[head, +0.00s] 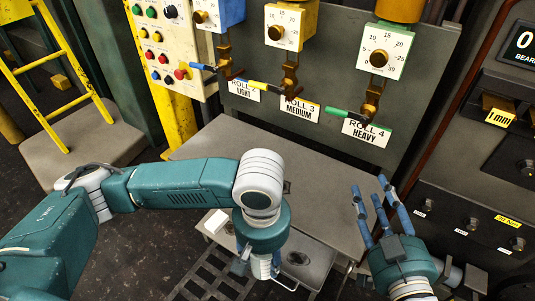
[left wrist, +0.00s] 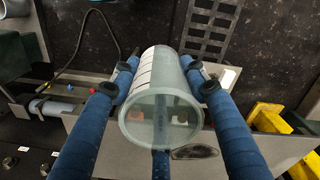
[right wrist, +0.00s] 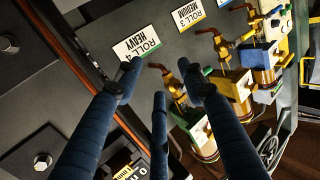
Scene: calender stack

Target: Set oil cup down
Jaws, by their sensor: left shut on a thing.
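The oil cup (left wrist: 160,105) is a clear, graduated cylinder. In the left wrist view it lies between the blue fingers of my left gripper (left wrist: 160,82), which is shut on it. In the head view my left gripper (head: 262,268) points down at the front of the grey metal table (head: 195,145); the cup is mostly hidden there by my own wrist. My right gripper (head: 374,208) is open and empty, fingers pointing up, right of the table. Its spread fingers also show in the right wrist view (right wrist: 162,80).
Above the table a panel holds dial units with taps, labelled ROLL 2 LIGHT (head: 244,90), ROLL 3 MEDIUM (head: 299,108) and ROLL 4 HEAVY (head: 367,130). A dark control cabinet (head: 470,190) stands at right. The middle of the tabletop looks clear. A yellow ladder (head: 45,70) stands at left.

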